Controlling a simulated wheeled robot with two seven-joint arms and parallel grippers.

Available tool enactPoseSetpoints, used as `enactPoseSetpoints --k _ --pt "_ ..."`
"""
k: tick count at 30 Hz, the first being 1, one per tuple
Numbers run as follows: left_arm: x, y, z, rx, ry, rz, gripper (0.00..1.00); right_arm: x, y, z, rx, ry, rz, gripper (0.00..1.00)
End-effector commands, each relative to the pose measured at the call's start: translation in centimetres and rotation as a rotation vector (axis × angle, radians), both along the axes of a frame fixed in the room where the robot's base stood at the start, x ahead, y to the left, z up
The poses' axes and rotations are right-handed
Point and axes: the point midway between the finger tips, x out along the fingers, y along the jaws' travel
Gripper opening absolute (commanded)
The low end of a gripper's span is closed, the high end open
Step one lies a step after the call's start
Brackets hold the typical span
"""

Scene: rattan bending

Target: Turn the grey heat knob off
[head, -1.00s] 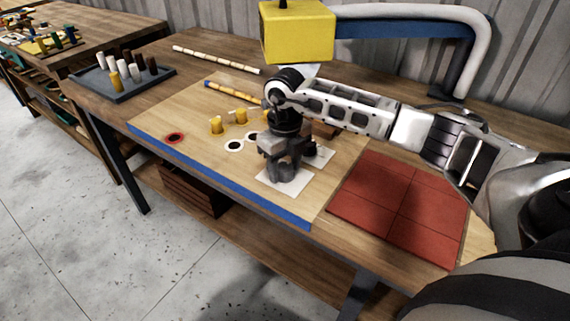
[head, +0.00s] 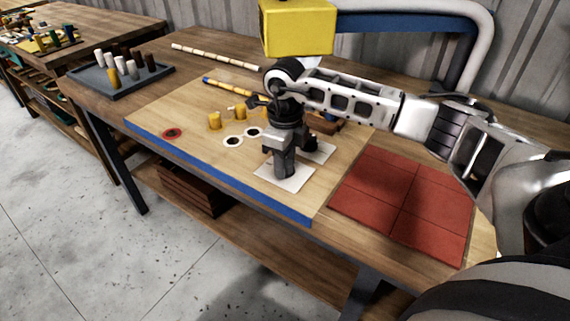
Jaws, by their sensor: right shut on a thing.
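My right gripper (head: 284,172) points straight down over a white plate (head: 297,183) near the front edge of the wooden board. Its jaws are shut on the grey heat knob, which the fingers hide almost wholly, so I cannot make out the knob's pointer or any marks. A second white plate (head: 322,154) lies just behind, partly covered by the gripper. My left gripper is not in view.
The board (head: 190,110) has yellow pegs (head: 214,121), white-ringed holes (head: 233,141) and a red-ringed hole (head: 172,134). Red tiles (head: 400,205) lie to the right. A grey peg tray (head: 125,88) stands at the left. A yellow box (head: 298,28) hangs behind the arm.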

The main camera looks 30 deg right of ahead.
Motion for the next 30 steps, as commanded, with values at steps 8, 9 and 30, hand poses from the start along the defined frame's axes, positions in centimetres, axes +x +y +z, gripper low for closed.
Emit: enactPoseSetpoints --k 8,9,30 --pt "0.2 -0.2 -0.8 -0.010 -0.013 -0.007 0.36 0.1 -0.1 -0.1 0.000 -0.004 0.262 0.12" --pt "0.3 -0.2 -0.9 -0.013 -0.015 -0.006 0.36 0.1 -0.1 -0.1 0.000 -0.004 0.299 0.12" --pt "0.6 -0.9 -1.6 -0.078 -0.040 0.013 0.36 0.1 0.0 0.0 0.000 -0.004 0.935 0.12"
